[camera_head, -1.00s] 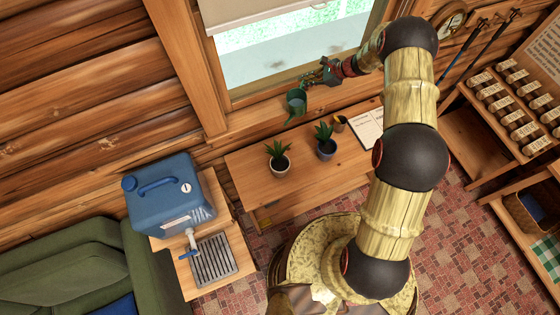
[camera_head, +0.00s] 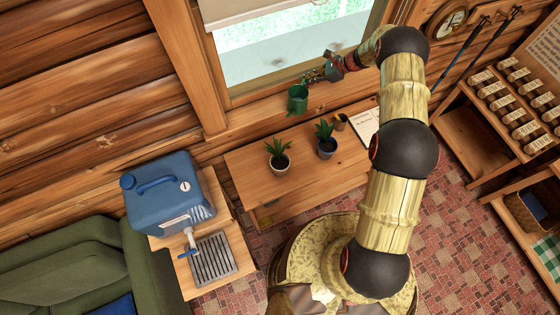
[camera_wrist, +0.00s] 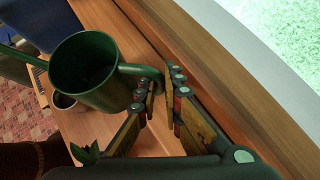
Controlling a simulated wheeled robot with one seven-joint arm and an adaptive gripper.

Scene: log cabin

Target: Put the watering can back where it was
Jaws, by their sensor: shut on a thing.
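A green watering can (camera_head: 297,99) hangs in front of the window sill, above the wooden table's back edge. My gripper (camera_head: 312,78) is at its right side in the head view. In the wrist view my gripper (camera_wrist: 160,92) is shut on the handle of the watering can (camera_wrist: 92,80), whose open top faces the camera. Its spout points to the upper left there. The can appears held clear of the table, close to the sill.
The table (camera_head: 245,165) holds two potted plants (camera_head: 279,157) (camera_head: 326,139), a small pot (camera_head: 340,122) and a paper (camera_head: 365,122). A blue water jug (camera_head: 165,195) stands at the left. The window sill (camera_head: 265,112) looks bare near the can.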

